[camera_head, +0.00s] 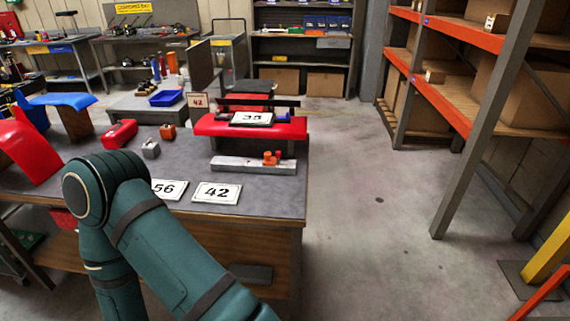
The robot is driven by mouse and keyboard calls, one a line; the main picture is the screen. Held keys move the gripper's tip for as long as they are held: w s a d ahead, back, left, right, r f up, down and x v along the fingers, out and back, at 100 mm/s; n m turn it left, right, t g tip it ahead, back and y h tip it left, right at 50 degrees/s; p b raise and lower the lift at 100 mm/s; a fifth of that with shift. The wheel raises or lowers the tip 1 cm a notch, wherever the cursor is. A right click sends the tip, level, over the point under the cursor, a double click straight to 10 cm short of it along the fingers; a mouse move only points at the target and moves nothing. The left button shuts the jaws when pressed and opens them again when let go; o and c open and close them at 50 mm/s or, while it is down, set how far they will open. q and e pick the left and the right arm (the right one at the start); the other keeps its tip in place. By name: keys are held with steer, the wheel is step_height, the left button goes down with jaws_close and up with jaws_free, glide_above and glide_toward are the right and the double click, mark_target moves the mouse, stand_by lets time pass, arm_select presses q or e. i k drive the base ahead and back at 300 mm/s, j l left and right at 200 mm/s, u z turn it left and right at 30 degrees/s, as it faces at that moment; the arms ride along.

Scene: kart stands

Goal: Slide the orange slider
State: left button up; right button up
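The orange slider (271,158) is a small orange piece near the right end of a light grey rail (236,163). The rail lies flat on the grey workbench top (282,198), in front of a red kart part (222,126). Neither of my grippers is in view. A teal link of one of my arms crosses the lower left, in front of the bench, and hides part of its front edge. No gripper touches the slider in this view.
Number plates 56 (168,189) and 42 (218,193) lie near the bench front. A red box (119,133) and a small grey block (151,148) are left of the rail. Open floor (375,230) lies right of the bench, before an orange shelf rack (455,110).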

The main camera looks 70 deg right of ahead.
mark_target(268, 159)
steer(key=k+z, duration=0.1)
steer(key=z, duration=2.05)
